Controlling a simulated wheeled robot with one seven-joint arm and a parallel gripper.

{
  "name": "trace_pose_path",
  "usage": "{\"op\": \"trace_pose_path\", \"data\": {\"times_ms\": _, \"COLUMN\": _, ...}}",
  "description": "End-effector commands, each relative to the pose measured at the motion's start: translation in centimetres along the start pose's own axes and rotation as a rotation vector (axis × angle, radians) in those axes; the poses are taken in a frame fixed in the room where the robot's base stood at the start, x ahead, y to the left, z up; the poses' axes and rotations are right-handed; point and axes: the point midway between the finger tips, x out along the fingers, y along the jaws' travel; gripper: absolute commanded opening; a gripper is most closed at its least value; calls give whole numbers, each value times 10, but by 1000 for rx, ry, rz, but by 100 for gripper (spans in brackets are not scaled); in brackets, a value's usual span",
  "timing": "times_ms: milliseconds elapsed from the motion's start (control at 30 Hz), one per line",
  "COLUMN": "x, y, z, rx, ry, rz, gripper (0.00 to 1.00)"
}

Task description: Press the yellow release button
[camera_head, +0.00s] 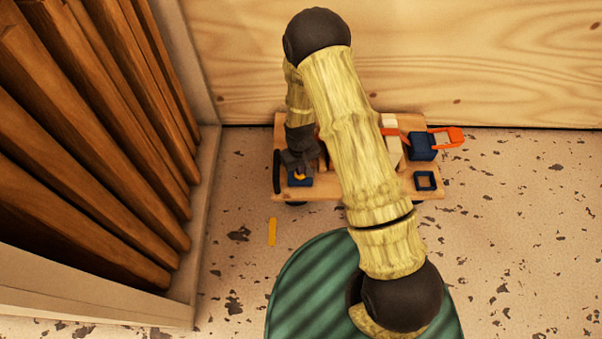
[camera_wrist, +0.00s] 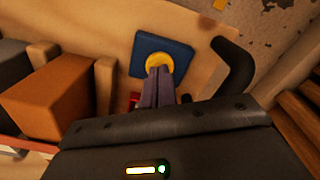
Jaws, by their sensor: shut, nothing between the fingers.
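The yellow release button (camera_wrist: 159,62) is round and sits on a square blue base on the wooden board. In the head view the button (camera_head: 299,177) shows as a small yellow patch on the blue base (camera_head: 300,183) at the board's left end. My gripper (camera_wrist: 158,72) is shut and empty. Its fingertips overlap the near edge of the button in the wrist view; I cannot tell whether they touch it. In the head view my gripper (camera_head: 297,166) is just above the base, and my arm hides the middle of the board.
The wooden board (camera_head: 330,188) has a dark handle (camera_head: 277,172) at its left end. Right of my arm are a dark blue block (camera_head: 421,146), an orange loop (camera_head: 448,138) and a blue square frame (camera_head: 425,181). Wooden slats (camera_head: 100,110) stand at left. Speckled floor lies in front.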

Motion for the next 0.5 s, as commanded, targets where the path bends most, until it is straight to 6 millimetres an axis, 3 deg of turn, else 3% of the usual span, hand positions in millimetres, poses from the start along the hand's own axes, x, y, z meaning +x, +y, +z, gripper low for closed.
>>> {"op": "trace_pose_path", "data": {"times_ms": 233, "x": 12, "y": 0, "z": 0, "rx": 0, "ry": -1, "rz": 0, "gripper": 0}}
{"op": "trace_pose_path", "data": {"times_ms": 500, "x": -4, "y": 0, "z": 0, "rx": 0, "ry": -1, "rz": 0, "gripper": 0}}
